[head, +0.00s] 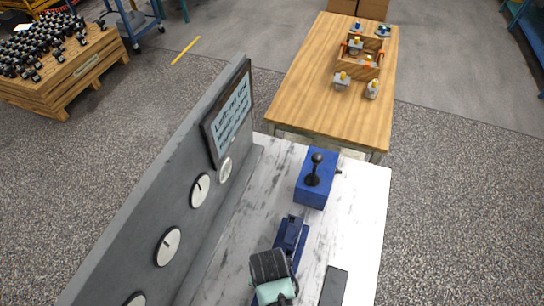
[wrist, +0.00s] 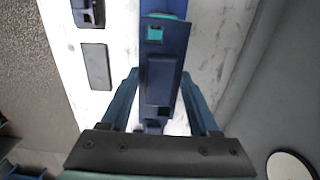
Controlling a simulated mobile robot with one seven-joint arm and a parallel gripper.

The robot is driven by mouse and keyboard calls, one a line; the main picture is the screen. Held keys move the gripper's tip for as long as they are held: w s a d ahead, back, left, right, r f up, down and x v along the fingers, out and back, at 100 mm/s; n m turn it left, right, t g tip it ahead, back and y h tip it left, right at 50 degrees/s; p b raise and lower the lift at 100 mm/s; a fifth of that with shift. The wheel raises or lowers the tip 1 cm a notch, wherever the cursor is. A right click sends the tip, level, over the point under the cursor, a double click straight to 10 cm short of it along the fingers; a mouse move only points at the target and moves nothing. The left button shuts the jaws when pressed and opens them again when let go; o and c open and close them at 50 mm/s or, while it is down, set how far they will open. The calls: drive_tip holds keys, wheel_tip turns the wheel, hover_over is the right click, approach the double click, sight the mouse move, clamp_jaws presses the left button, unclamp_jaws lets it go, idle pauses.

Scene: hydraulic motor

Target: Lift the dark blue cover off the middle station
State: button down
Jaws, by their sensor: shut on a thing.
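The dark blue cover (head: 291,234) is on or just above the middle station of the white bench, in front of my gripper (head: 272,268) in the head view. In the wrist view the cover (wrist: 160,72) is a long dark piece between the two fingers of my gripper (wrist: 160,76), which is shut on it. A brighter blue part of the station (wrist: 165,7) and a small teal part (wrist: 154,34) show near its far end. I cannot tell whether the cover still touches the station. My gripper hides part of the station in the head view.
A blue box with a black lever (head: 316,180) stands farther along the white bench (head: 362,205). A dark flat block (head: 334,286) lies to the right. A grey panel with dials and a screen (head: 228,112) rises on the left. A wooden table (head: 300,90) stands beyond.

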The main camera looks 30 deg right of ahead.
drive_tip(key=shift+r+p, duration=0.45)
drive_tip(key=shift+r, duration=1.35)
